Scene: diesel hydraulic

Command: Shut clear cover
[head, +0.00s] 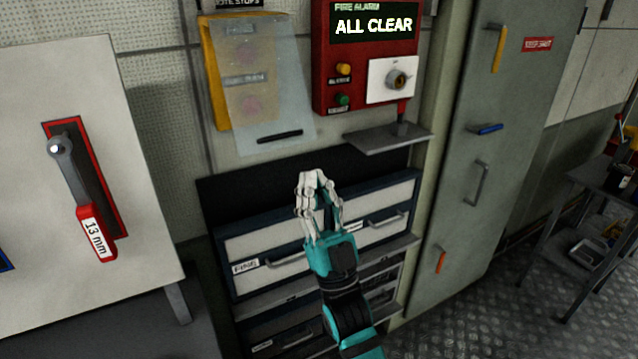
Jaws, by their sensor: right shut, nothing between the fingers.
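The clear cover (268,95) is a see-through sheet with a dark handle slot near its lower edge. It hangs at a slight tilt in front of a yellow box (214,72) on the wall, with its lower edge standing off to the right of the box. Reddish round buttons show faintly through it. My right gripper (315,175) is shut and empty, below and to the right of the cover's handle, apart from it in the picture. My left gripper is not in view.
A red fire alarm panel (350,60) reading ALL CLEAR is right of the cover, with a small grey shelf (388,140) below. Drawers (275,232) lie behind my right gripper. A tall grey cabinet (500,130) stands right; a white board (100,90) with a 13 mm wrench stands left.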

